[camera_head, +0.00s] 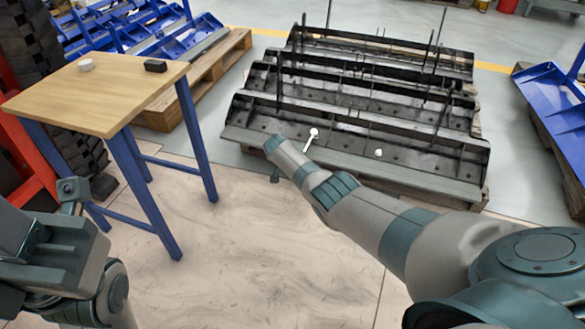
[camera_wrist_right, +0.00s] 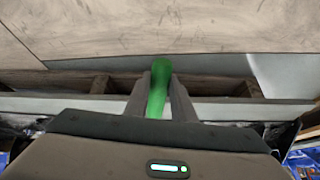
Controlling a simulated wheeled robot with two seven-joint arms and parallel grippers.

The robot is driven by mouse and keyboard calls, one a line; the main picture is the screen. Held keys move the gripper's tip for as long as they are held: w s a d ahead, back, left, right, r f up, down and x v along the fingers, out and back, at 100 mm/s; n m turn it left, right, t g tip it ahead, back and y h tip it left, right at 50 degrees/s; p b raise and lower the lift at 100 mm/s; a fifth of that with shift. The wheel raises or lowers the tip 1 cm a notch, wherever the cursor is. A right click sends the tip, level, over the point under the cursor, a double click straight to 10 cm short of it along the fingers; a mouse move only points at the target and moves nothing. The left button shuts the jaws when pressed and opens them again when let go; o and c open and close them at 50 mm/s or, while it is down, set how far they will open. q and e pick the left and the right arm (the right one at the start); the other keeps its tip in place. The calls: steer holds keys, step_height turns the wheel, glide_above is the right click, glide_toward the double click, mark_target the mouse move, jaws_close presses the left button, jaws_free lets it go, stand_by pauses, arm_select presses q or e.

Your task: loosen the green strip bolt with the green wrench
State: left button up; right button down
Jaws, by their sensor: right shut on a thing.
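The green wrench (camera_wrist_right: 158,88) shows in the right wrist view as a short bright green length between the two dark fingers of my right gripper (camera_wrist_right: 160,98). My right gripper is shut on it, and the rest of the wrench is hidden. In the head view my right arm reaches to the front edge of the nearest black carrier (camera_head: 405,150); its fingers are mostly hidden behind the wrist. I cannot make out a green bolt in either view. My left gripper (camera_head: 70,190) is at the lower left, beside the table, and its fingers are unclear.
A wooden-topped table (camera_head: 95,95) with blue legs stands at left, with a white round item (camera_head: 86,65) and a black block (camera_head: 155,66) on it. White-headed pieces (camera_head: 379,152) show at the black carrier. Blue carriers (camera_head: 553,90) stand at right. Open floor lies in front.

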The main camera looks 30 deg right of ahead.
steer(key=shift+s+r+n+p, duration=0.1)
steer(key=shift+s+n+p, duration=0.25)
steer(key=shift+p, duration=0.3)
steer(key=shift+s+d, duration=0.1)
steer(key=shift+s, duration=0.05)
steer(key=shift+n+p, duration=0.25)
steer(key=shift+p, duration=0.05)
steer(key=shift+s+d+n+p, duration=0.5)
steer(key=shift+s+p, duration=0.15)
steer(key=shift+p, duration=0.35)
steer(key=shift+s, duration=0.15)
